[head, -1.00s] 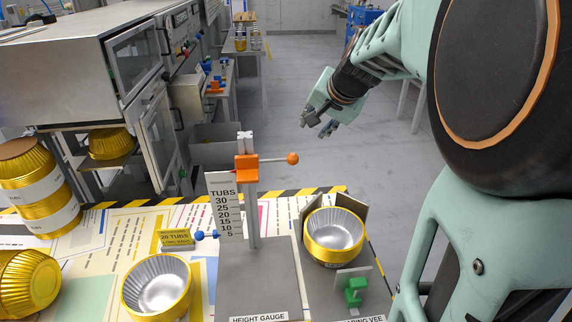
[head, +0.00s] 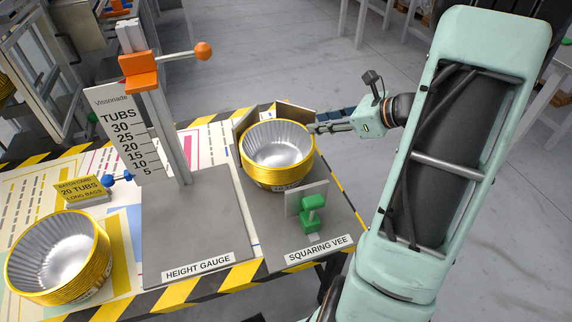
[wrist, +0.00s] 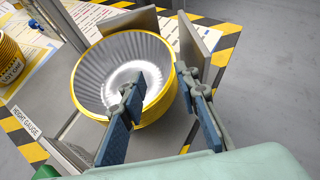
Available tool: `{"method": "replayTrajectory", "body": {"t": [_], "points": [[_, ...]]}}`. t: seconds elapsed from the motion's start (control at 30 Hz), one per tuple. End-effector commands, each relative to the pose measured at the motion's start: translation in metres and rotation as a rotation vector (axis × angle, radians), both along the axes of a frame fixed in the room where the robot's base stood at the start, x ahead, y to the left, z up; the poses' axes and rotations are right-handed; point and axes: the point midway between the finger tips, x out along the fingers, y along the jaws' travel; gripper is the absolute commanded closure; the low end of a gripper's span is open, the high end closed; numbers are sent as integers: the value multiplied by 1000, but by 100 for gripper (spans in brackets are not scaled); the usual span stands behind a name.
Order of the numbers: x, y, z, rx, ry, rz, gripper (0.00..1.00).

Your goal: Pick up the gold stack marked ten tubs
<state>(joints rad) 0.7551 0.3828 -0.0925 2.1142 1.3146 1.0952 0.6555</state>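A gold stack of nested fluted tubs (head: 272,176) with a silver inside stands upright in the squaring vee at the table's right side. A small label on its front is too small to read fully. It also shows in the wrist view (wrist: 163,106). My gripper (head: 318,128) is at the stack's right rim in the head view. In the wrist view my gripper (wrist: 160,84) is open, one finger over the silver inside and the other outside the gold wall. I cannot tell whether either finger touches. Another gold stack (head: 90,283) stands at the front left.
The squaring vee has upright back plates (head: 294,110) and a front plate with a green clamp (head: 312,207). The height gauge (head: 170,115), with an orange slider and arm, stands left of the stack.

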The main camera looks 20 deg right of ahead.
Motion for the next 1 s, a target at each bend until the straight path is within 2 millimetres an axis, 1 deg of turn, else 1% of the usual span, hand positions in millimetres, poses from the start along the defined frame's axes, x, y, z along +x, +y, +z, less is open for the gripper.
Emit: {"method": "replayTrajectory", "body": {"t": [0.03, 0.23, 0.37, 0.53, 0.77, 0.93, 1.0], "points": [[-1, -4, -7, 40, -1, -32, 71], [1, -8, -10, 101, -6, -77, 71], [12, 0, -18, 100, -6, -75, 71], [32, 13, -32, 98, -6, -74, 71], [46, 21, -41, 97, -6, -75, 71], [63, 31, -59, 97, -6, -73, 71], [71, 36, -62, 97, -6, -73, 71]]}}
